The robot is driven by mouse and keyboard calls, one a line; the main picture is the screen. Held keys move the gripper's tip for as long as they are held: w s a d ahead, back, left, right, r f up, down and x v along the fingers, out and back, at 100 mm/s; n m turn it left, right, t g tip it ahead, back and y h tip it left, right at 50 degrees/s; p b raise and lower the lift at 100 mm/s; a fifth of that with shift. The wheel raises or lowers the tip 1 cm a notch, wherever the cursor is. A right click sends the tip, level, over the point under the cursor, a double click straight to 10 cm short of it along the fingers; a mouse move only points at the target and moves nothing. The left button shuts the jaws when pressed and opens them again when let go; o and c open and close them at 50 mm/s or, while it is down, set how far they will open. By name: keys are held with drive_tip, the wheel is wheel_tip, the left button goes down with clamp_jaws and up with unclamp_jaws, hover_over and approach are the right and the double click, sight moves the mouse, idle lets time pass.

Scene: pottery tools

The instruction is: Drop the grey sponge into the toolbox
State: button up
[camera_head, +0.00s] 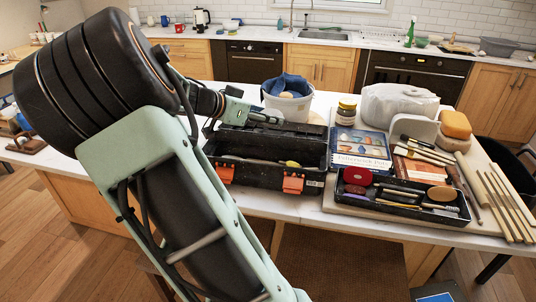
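The black toolbox (228,171) with orange latches stands open on the white counter. A yellow-handled tool and other slim items show inside it. My gripper (272,118) is over the toolbox's back edge, pointing right; its fingers are small and dark here, and I cannot tell whether they are open or shut. No sponge can be made out between them. A pale grey rounded block (416,129), possibly the grey sponge, lies at the right near an orange-yellow sponge (455,124).
A white bucket (288,105) with a blue cloth stands behind the toolbox. A jar (346,113), blue books (360,151) and a black tool tray (403,205) are to its right. Wooden sticks (503,203) lie at the far right. My arm covers the left counter.

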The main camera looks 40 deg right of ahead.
wheel_tip(320, 180, down, 5)
drive_tip(key=shift+f+b, duration=0.15)
drive_tip(key=shift+b, duration=0.7)
drive_tip(key=o, duration=0.7)
drive_tip(key=shift+o, duration=0.2)
drive_tip(key=v, duration=1.2)
